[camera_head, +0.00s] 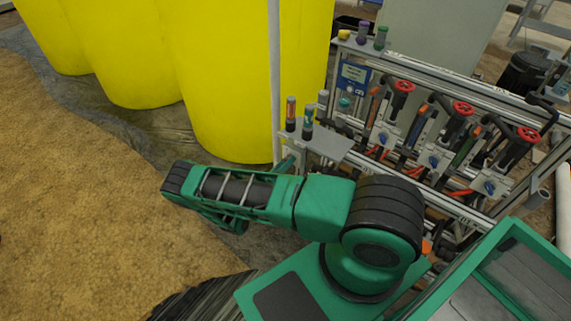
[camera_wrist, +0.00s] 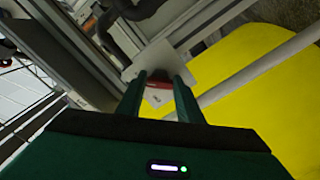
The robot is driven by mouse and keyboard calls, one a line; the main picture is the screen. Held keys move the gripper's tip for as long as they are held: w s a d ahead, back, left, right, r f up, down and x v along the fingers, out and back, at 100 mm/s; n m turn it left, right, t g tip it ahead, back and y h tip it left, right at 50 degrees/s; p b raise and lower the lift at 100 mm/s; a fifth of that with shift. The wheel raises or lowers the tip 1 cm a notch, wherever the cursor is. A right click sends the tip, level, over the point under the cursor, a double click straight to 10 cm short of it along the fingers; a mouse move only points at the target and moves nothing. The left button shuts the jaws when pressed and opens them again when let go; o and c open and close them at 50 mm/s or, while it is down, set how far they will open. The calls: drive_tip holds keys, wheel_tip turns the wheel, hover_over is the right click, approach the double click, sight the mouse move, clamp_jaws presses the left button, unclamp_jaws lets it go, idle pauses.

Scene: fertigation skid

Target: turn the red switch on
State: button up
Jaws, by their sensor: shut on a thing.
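In the wrist view, the red switch (camera_wrist: 159,85) shows as a small dark red piece between my fingertips, with a pale plate below it. My gripper (camera_wrist: 162,78) has one green finger on each side of the red piece and is shut on it. The fingers cover its sides, so its exact angle cannot be told. In the head view, my green arm reaches left of the metal rack, and the red switch cannot be made out there.
The metal rack (camera_head: 440,72) carries several valves with red round handles (camera_head: 403,86) and blue parts. A grey shelf (camera_head: 325,146) holds small coloured bottles near my arm. Large yellow tanks (camera_head: 215,75) stand behind, with a pale upright pole (camera_head: 275,80) in front. Brown ground lies open at left.

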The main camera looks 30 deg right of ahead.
drive_tip(key=shift+a+f, duration=0.1)
drive_tip(key=shift+f, duration=0.25)
drive_tip(key=o, duration=1.1)
drive_tip(key=shift+r, duration=0.15)
drive_tip(key=v, duration=1)
drive_tip(key=shift+s+a, duration=0.1)
drive_tip(key=shift+a, duration=0.25)
